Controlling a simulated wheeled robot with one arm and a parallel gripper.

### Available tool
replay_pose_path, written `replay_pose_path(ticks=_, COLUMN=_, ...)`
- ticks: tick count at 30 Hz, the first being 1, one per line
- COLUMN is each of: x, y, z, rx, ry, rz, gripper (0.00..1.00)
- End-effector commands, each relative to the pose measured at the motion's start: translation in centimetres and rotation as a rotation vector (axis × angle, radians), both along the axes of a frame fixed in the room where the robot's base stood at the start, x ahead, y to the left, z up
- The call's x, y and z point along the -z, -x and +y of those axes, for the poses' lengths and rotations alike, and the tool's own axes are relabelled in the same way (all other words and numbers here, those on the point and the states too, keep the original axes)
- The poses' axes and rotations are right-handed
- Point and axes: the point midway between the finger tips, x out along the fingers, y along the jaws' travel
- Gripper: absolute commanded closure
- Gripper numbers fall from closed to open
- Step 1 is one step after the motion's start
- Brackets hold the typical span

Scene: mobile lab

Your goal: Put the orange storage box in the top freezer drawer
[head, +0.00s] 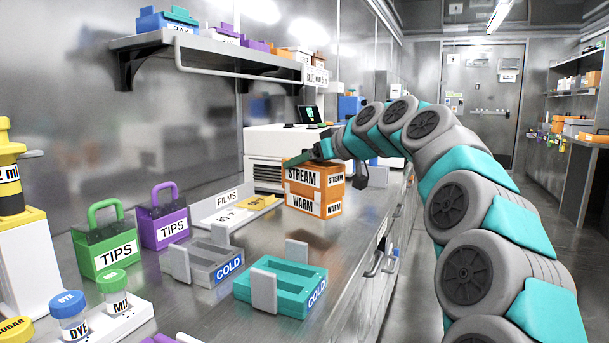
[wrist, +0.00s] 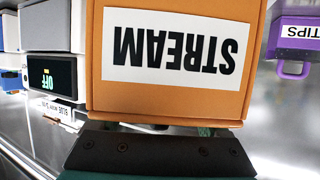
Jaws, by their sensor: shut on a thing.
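An orange box labelled STREAM (head: 302,176) is on the counter, directly above another orange box labelled WARM (head: 312,203). I cannot tell whether the two touch. My gripper (head: 318,153) is at the top of the STREAM box. In the wrist view the STREAM box (wrist: 180,92) fills the middle, its label upside down, and my gripper (wrist: 162,128) is shut on it at the near edge. The fingertips are mostly hidden. I cannot make out a freezer drawer for certain in either view.
A teal COLD tray (head: 297,301) and a grey COLD tray (head: 205,262) lie nearer on the counter (head: 215,315). Green (head: 103,246) and purple (head: 163,220) TIPS carriers stand left. A white machine (head: 265,146) stands behind the boxes. The aisle floor (head: 545,225) is open at right.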

Motion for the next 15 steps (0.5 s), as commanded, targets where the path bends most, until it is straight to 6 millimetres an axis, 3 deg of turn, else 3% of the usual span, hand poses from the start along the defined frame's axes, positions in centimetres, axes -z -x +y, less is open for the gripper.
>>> replay_pose_path(ticks=5, x=0.4, y=-0.1, z=0.1, rx=0.000, ry=-0.002, rz=-0.001, gripper=1.00)
replay_pose_path(ticks=15, x=3.4, y=-0.1, z=0.1, rx=0.000, ry=-0.003, rz=0.000, gripper=1.00)
